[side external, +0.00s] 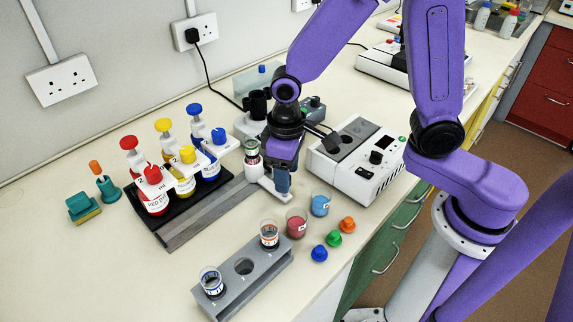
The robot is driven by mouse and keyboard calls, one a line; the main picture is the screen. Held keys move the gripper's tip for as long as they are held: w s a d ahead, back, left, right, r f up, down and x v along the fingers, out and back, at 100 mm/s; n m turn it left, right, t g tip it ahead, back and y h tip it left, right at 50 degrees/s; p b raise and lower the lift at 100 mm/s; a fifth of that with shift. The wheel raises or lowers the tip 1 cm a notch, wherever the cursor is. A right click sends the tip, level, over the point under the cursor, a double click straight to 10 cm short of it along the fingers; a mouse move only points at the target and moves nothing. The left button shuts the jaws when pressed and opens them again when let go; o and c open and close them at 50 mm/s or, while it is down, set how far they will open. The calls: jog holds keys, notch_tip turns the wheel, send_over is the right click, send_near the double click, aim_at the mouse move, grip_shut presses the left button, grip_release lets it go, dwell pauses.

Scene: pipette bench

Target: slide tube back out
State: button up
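A small clear tube (252,149) with a green band and dark contents stands upright at a white holder (257,172), just left of my gripper. My gripper (279,178) points down beside it, in front of a dark-topped device. A blue-grey finger shows at its lower end. The other finger and any contact with the tube are hidden, so I cannot tell whether it is open or shut. A grey rack (245,292) at the front holds an orange-marked tube (269,233) and a blue-marked tube (212,282). The rack's middle hole (244,267) is empty.
A white heater-like box (360,163) stands close on the right. Red (297,223) and blue (320,204) cups and several coloured caps (333,239) lie near the front edge. A bottle tray (187,232) with a grey rail stands left. Bench at far left front is clear.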

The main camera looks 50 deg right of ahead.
notch_tip(320, 180, up, 17)
jog(key=shift+r, duration=0.2)
dwell(0.4)
jog(key=s+d+f+n, duration=0.3)
jog(key=s+d+f, duration=0.1)
jog(key=s, duration=0.5)
jog(key=s+d+f+n, duration=0.4)
jog(key=s+d+f, duration=0.1)
jog(key=s+d, duration=0.2)
jog(key=shift+s, duration=0.85)
